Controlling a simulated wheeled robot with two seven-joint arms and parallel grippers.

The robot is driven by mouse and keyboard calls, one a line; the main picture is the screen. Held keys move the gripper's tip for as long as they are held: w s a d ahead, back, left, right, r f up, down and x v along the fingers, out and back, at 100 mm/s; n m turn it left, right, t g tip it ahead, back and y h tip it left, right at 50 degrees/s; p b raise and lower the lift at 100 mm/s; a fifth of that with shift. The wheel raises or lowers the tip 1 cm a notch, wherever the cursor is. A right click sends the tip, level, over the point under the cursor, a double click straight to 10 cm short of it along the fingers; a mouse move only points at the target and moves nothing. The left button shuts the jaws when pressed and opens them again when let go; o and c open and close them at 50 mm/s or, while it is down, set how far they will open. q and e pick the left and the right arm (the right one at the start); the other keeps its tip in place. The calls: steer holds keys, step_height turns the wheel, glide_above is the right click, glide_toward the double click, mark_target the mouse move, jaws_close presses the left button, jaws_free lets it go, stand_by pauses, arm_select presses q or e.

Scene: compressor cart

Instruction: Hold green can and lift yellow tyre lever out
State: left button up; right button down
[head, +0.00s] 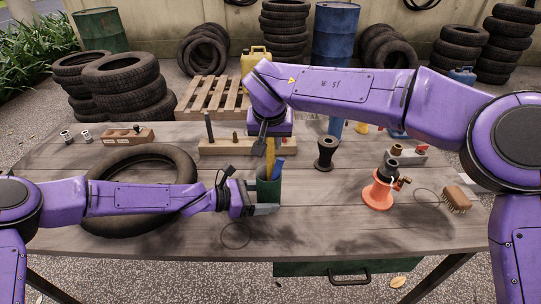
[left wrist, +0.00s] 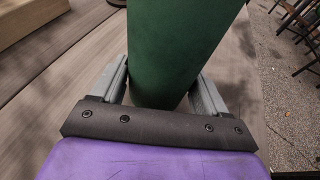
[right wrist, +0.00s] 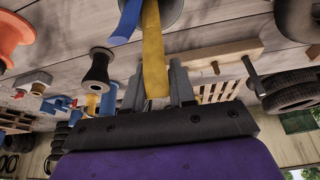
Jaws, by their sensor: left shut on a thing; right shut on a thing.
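The green can (head: 268,191) stands upright on the table near its front middle; it fills the upper middle of the left wrist view (left wrist: 182,45). My left gripper (head: 262,199) is shut on the can, one finger on each side. My right gripper (head: 270,143) is above the can, pointing down, shut on the yellow tyre lever (head: 270,160). The lever (right wrist: 154,55) runs from between the right fingers to the can's mouth; its lower end is hidden. A blue lever (head: 278,168) leans in the can beside it, also seen in the right wrist view (right wrist: 127,22).
A large tyre (head: 140,225) lies to the left, under my left arm. A dark spool (head: 326,153), an orange stand (head: 378,190) and a brush (head: 457,199) are to the right. A wooden block with pegs (head: 225,147) is behind the can.

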arm_select(q)
steer(key=o, duration=0.8)
arm_select(e)
step_height(320, 180, up, 14)
steer(key=shift+f, duration=0.15)
arm_select(q)
steer(key=shift+a, duration=0.1)
arm_select(e)
steer(key=shift+s, duration=0.1)
